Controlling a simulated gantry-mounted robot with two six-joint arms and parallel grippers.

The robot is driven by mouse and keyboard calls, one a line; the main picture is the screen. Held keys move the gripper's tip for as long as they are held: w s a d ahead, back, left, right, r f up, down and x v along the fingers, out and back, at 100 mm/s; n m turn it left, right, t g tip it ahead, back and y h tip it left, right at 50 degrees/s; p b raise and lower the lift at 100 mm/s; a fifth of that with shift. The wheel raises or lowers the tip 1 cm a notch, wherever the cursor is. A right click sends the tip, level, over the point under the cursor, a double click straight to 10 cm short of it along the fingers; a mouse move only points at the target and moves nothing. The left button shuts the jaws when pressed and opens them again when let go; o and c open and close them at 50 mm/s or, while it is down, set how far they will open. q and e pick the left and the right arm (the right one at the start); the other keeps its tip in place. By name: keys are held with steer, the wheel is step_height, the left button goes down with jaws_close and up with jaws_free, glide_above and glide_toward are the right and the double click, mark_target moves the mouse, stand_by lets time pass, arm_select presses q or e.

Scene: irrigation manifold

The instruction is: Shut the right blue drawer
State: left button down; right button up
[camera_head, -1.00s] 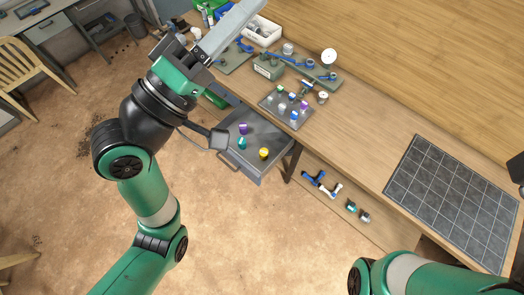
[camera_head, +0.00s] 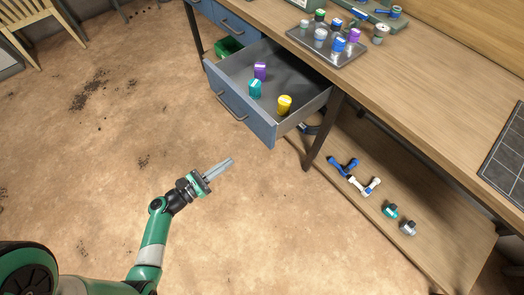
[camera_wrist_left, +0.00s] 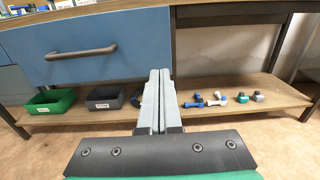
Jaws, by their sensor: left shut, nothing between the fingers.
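The right blue drawer (camera_head: 242,110) stands pulled out from under the workbench in the head view. A purple, a teal and a yellow capped piece stand inside it. Its blue front with a dark bar handle (camera_wrist_left: 82,53) fills the upper left of the left wrist view. My left gripper (camera_head: 230,161) is shut and empty, below and in front of the drawer, apart from it. Its closed fingers (camera_wrist_left: 158,85) show in the left wrist view, to the right of the handle. My right gripper is not in view.
A closed blue drawer (camera_head: 237,27) lies to the left of the open one. A tray of small fittings (camera_head: 335,45) sits on the bench top. A lower shelf (camera_head: 400,190) holds several fittings. A table leg (camera_head: 322,130) stands beside the drawer. The floor in front is clear.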

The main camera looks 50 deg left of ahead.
mark_target(265, 134)
arm_select(q)
steer(key=w+b, duration=0.3)
steer(key=w, duration=1.1)
steer(key=shift+w, duration=0.1)
steer(key=shift+w+a, duration=0.1)
steer(key=shift+a, duration=0.05)
